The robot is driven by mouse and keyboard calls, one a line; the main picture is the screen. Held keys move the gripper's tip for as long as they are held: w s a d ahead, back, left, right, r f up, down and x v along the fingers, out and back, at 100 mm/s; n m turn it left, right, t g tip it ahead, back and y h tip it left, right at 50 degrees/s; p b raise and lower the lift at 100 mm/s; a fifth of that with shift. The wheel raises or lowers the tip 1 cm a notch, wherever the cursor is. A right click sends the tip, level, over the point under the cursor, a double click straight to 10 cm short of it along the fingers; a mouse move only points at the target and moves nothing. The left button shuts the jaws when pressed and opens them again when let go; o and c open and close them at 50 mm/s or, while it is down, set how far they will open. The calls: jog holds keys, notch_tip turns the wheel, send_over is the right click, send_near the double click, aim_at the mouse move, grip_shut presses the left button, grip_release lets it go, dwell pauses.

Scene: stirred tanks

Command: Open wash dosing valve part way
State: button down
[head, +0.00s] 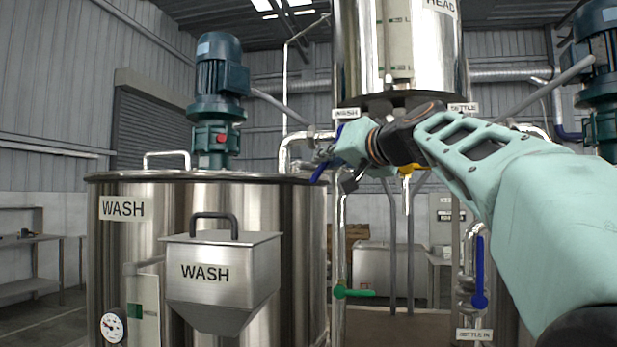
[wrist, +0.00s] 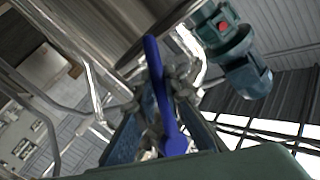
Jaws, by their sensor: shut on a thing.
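The wash dosing valve has a blue lever handle (head: 319,170) on the pipe below the small WASH label, beside the steel head tank. My gripper (head: 328,157) is at this valve and partly covers it. In the wrist view the blue handle (wrist: 155,75) runs up between the two dark fingers of my gripper (wrist: 163,112), which is shut on it. The handle's free end extends beyond the fingers. The valve body is mostly hidden behind the handle and fingers, so how far it is open cannot be told.
The steel wash tank (head: 290,250) stands at left with a motor (head: 219,80) on top and a WASH hopper (head: 222,275) in front. Another blue valve handle (head: 480,272), a green handle (head: 353,292) and a yellow valve (head: 406,170) are nearby. The head tank (head: 432,55) hangs above my arm.

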jog(key=shift+a+r, duration=0.1)
jog(key=shift+r, duration=0.1)
dwell(0.3)
jog(key=c, duration=2)
grip_release()
jog(key=shift+o, duration=0.2)
jog(key=shift+f, duration=0.1)
